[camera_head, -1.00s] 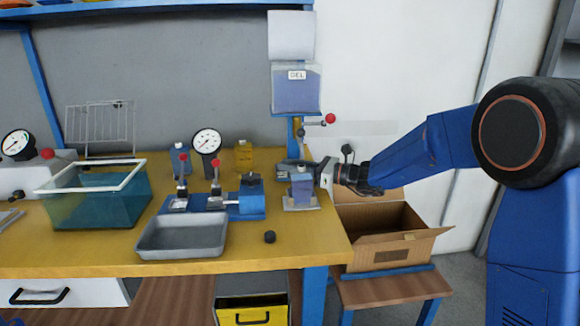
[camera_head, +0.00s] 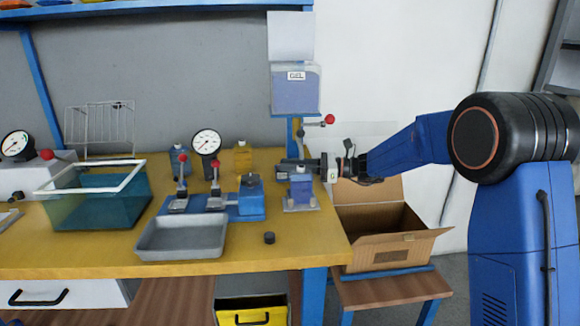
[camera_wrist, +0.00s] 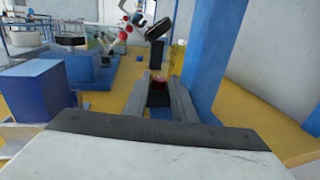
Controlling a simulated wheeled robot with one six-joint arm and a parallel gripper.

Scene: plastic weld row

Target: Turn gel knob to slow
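My gripper (camera_head: 290,167) reaches in from the right, low by the post and behind a blue bottle. In the wrist view my gripper (camera_wrist: 162,90) has its two grey fingers apart. A small dark red round thing (camera_wrist: 160,82) shows between or just beyond them; I cannot tell if they touch it. No slow mark is readable.
The blue bottle (camera_head: 301,186) stands in a holder in front of my gripper. A blue clamp fixture (camera_head: 251,200), a gauge (camera_head: 206,143) and a yellow bottle (camera_head: 243,157) are to the left. A metal tray (camera_head: 182,253) and black cap (camera_head: 269,238) lie in front.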

